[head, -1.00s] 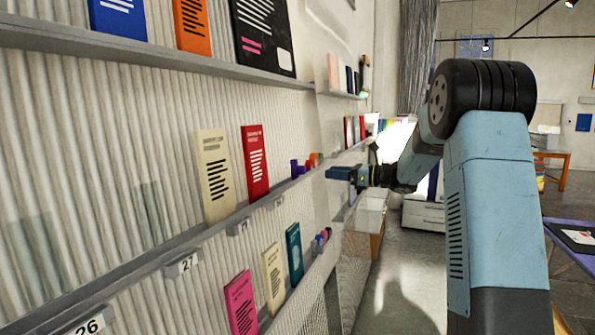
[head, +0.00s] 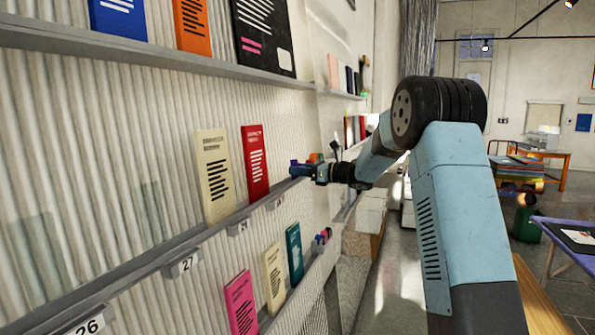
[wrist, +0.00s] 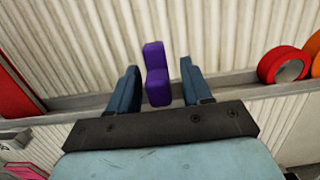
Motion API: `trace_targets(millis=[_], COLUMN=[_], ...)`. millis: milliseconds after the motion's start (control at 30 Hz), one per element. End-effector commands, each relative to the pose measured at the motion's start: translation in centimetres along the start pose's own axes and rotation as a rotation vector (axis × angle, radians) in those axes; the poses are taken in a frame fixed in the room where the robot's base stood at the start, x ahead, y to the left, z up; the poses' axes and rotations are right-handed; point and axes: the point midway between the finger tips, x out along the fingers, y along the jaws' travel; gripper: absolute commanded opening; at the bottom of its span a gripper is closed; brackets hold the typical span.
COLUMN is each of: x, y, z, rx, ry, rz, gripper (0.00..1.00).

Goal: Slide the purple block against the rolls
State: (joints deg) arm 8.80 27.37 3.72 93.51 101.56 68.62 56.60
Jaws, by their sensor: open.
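The purple block (wrist: 155,75) stands on the narrow shelf in the wrist view, an L-like or stepped shape. My gripper (wrist: 155,88) is open, with one blue finger on each side of the block and gaps showing between. The rolls, a red one (wrist: 285,65) and an orange one (wrist: 313,50), sit on the same shelf to the right, apart from the block. In the head view my gripper (head: 297,168) is at the shelf and largely hides the block; an orange roll (head: 315,158) shows just behind it.
The shelf ledge (wrist: 235,80) is bare between the block and the rolls. A red booklet (head: 255,160) and a cream booklet (head: 214,175) stand on the ledge to the left. A lower ledge holds more booklets, including a teal one (head: 294,252).

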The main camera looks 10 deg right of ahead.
Motion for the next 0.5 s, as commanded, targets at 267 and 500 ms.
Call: trace_targets(millis=[267,500], x=[1.02,1.0], y=[0.03,0.03], z=[0.0,-0.01], rx=[0.0,0.0], ry=[0.0,0.001], rz=[0.0,0.0], gripper=[0.49,0.43])
